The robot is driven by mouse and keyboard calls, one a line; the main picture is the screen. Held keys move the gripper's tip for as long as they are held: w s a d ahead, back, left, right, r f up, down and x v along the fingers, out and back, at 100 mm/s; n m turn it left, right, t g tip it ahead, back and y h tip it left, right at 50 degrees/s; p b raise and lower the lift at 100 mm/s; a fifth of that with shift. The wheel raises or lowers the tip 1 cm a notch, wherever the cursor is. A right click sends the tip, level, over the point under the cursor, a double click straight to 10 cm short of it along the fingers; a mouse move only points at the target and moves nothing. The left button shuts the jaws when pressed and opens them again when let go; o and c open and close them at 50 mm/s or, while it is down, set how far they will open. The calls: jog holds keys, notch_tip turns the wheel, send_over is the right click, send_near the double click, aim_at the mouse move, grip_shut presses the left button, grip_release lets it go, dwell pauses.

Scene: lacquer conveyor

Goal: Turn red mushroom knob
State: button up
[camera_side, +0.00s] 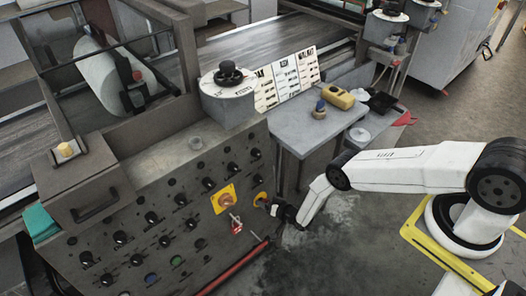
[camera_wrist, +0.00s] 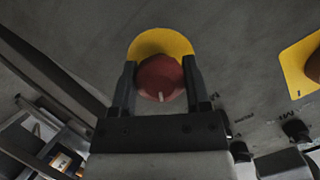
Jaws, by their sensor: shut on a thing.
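The red mushroom knob (camera_wrist: 160,76) sits on a round yellow plate (camera_wrist: 160,41) on the grey panel in the wrist view. A pale mark shows on the lower part of the knob. My gripper (camera_wrist: 160,85) has one finger on each side of the knob and is shut on it. In the side view my gripper (camera_side: 273,204) reaches the panel's right end from the right. The round yellow plate (camera_side: 261,198) shows there beside it, and the gripper hides most of the knob.
The control panel (camera_side: 190,170) carries several black knobs. A yellow square plate (camera_side: 222,198) with another knob and a red tag (camera_side: 236,225) are left of my gripper. A red bar (camera_side: 240,262) runs along the panel's lower edge. A grey side table (camera_side: 310,125) stands behind.

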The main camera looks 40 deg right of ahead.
dwell(0.3)
jog(key=o, duration=1.3)
jog(key=shift+s, duration=0.25)
jog(key=shift+v, duration=3.7)
